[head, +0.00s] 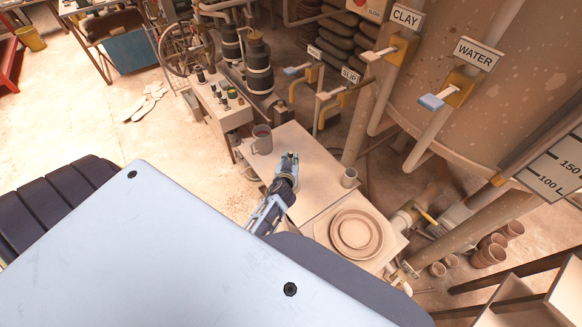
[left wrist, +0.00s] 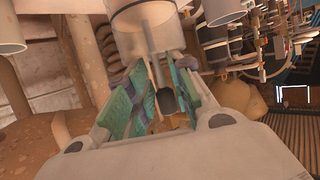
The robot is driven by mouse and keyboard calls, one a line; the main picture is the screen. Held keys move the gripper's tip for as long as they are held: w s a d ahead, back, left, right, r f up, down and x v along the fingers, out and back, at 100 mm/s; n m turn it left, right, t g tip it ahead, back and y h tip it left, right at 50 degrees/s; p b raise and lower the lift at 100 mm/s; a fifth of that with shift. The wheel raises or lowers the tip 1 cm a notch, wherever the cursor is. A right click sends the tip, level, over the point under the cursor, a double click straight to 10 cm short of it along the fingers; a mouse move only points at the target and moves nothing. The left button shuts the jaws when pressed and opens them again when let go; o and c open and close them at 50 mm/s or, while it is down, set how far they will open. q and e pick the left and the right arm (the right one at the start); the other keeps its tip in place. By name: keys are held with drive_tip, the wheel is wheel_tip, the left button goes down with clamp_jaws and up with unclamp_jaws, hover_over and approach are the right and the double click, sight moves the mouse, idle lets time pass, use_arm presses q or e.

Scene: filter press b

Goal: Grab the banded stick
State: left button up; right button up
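My left gripper (head: 290,160) reaches over the small table, just right of a grey mug (head: 262,140). In the left wrist view, its teal finger pads (left wrist: 160,95) stand apart. A thin pale rod with a dark rounded end (left wrist: 168,101) shows in the gap between them, below a wide pale cylinder (left wrist: 145,25) at the top of the picture. I cannot tell whether this rod is the banded stick, as no bands are clear. I cannot pick out the banded stick in the head view. My right gripper is not in view.
The pale table (head: 310,160) also carries a small cup (head: 349,178). Round plates (head: 356,233) lie near its front. A bench (head: 215,105) with small bottles stands behind. Pipes with levers and a WATER sign (head: 477,53) rise at the right. Open floor lies at left.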

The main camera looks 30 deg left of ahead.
use_arm(q)
drive_tip(key=c, duration=0.4)
clamp_jaws()
drive_tip(key=shift+r, duration=0.7)
wheel_tip(320, 180, up, 17)
drive_tip(key=p, duration=0.1)
drive_tip(key=shift+f+p, duration=0.15)
drive_tip(key=shift+p, duration=0.15)
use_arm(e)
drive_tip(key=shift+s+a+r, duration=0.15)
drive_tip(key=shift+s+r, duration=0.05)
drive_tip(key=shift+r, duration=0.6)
